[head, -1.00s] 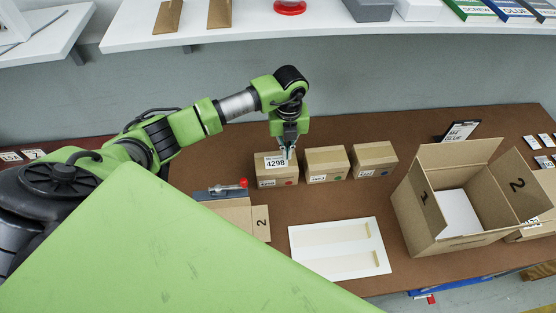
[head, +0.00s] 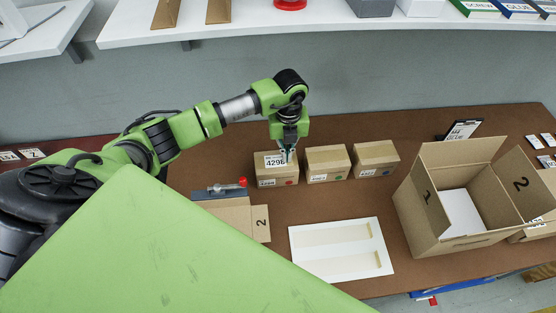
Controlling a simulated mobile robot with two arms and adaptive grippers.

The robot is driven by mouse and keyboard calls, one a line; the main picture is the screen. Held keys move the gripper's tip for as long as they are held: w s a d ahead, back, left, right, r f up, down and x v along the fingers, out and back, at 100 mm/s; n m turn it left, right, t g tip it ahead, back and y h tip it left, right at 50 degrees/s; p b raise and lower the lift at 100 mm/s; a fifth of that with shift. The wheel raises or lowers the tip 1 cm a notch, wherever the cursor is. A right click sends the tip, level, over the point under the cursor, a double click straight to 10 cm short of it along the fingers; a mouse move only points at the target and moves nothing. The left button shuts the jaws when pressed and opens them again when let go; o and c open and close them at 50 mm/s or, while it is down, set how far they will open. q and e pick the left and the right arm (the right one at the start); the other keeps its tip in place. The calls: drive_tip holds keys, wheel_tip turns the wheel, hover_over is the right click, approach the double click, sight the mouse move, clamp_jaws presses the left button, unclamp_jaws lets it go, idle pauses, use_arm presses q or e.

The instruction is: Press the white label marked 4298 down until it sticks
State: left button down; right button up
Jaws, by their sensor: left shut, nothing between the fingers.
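The white label marked 4298 (head: 273,162) lies on top of the leftmost small cardboard box (head: 265,176), which has a red dot on its front. My left gripper (head: 288,157) is shut and empty, pointing down at the right part of the label. Its fingertips cover the label's right edge; I cannot tell whether they touch it. My right gripper is not in view.
Two similar boxes, one with a green dot (head: 327,165) and one with a blue dot (head: 375,160), stand to the right. A large open carton (head: 425,215) is further right. A white board (head: 340,250) lies in front. A flattened carton piece with a red-knobbed tool (head: 242,182) is at left.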

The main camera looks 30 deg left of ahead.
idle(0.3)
use_arm(q)
drive_tip(key=shift+r, duration=0.25)
wheel_tip(320, 180, up, 7)
drive_tip(key=p, duration=0.5)
drive_tip(key=shift+f, duration=0.2)
drive_tip(key=shift+f, duration=0.1)
